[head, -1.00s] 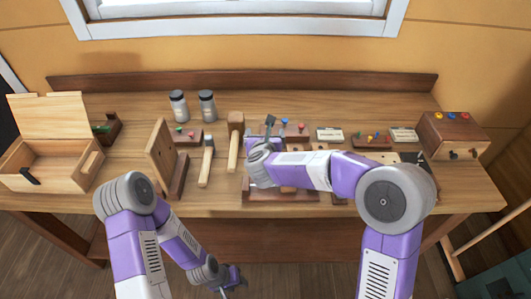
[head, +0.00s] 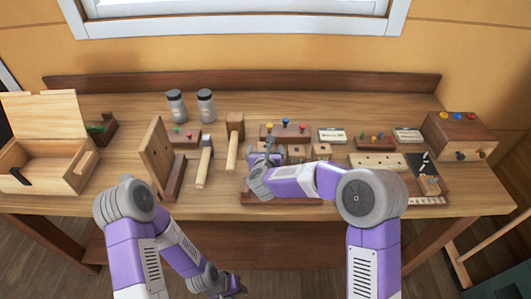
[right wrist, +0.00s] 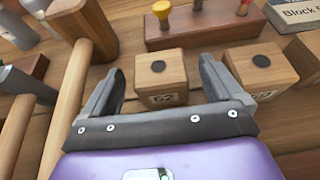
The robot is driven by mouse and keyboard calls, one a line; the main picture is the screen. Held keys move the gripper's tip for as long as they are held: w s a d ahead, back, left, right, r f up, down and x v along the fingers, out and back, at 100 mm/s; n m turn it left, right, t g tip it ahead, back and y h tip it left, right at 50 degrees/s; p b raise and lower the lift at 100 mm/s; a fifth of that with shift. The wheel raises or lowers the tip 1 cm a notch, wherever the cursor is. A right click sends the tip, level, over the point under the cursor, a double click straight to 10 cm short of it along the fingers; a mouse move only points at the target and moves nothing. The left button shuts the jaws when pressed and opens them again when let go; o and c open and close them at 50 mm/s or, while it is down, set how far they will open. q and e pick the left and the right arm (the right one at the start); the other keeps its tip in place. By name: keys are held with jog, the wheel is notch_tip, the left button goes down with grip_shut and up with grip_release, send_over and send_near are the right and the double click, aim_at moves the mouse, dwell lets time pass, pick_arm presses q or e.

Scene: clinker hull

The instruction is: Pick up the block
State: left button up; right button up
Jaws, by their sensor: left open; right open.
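In the right wrist view a small wooden block (right wrist: 162,75) with a dark round spot on top and a number on its front stands between the fingers of my open right gripper (right wrist: 163,95), with a gap on each side. A similar block (right wrist: 260,68) stands to its right, beyond the right finger. In the head view my right gripper (head: 268,153) is low over the bench and mostly hides the nearer block; two more blocks (head: 297,152) (head: 321,151) show to its right. My left gripper (head: 234,287) is open and empty, below the bench's front edge.
A peg rack (head: 285,133) with coloured knobs stands behind the blocks. A mallet (head: 234,132) and a hammer (head: 205,160) lie to the left, near an upright board (head: 160,150). An open wooden box (head: 45,165) is far left, a drilled board (head: 378,161) right.

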aim_at(265, 149)
jog(key=x, duration=0.4)
jog(key=shift+w+f, duration=0.1)
jog(key=shift+w, duration=0.1)
jog(key=c, duration=1.1)
notch_tip(265, 149, up, 10)
jog(key=p, duration=0.2)
jog(key=shift+p, duration=0.3)
